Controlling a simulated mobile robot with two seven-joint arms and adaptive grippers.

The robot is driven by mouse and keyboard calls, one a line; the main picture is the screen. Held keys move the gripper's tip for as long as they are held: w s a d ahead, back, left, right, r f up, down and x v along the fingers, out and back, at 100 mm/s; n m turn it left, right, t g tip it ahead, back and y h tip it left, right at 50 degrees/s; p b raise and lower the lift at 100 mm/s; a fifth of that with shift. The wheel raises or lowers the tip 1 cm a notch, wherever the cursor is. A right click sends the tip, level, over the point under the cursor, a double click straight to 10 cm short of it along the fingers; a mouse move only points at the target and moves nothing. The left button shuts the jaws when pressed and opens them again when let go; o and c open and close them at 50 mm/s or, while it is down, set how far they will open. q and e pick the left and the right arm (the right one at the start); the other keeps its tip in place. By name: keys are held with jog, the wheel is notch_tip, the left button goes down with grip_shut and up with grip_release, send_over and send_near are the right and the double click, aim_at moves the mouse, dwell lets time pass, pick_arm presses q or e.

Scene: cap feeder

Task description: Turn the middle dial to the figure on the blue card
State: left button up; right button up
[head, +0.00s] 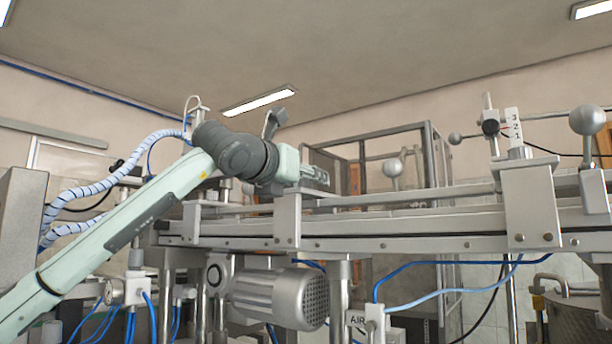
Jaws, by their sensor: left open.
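My left arm reaches in from the lower left, and my left gripper (317,176) is at its far end, above the conveyor rail. It is small in the picture and partly hidden by the wrist, but it is open. I see nothing between its fingers. I cannot make out the middle dial or the blue card anywhere in this view. My right gripper is not in view.
The metal conveyor rail (400,228) runs across the middle, close under my left gripper. A motor (280,297) hangs below it. A white scale plate with figures (514,123), a dark knob (490,128) and a ball-topped post (588,120) stand at right.

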pick_arm(q)
jog(key=shift+w, duration=0.15)
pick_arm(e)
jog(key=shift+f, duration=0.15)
pick_arm(q)
jog(key=shift+c, duration=0.6)
grip_shut()
jog(key=shift+h, duration=0.3)
jog(key=m+g+h+p, duration=0.2)
jog(key=m+g+h, duration=0.2)
jog(key=h, duration=0.1)
jog(key=shift+m+g+h, duration=0.8)
jog(key=shift+m+g, duration=0.2)
jog(key=shift+g, duration=0.1)
jog(key=shift+m+g+h, duration=1)
jog(key=shift+m+g, duration=0.5)
jog(key=shift+g, duration=0.6)
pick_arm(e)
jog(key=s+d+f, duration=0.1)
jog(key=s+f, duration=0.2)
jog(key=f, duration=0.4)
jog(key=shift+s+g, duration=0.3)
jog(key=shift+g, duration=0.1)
pick_arm(q)
jog(key=shift+g, duration=0.3)
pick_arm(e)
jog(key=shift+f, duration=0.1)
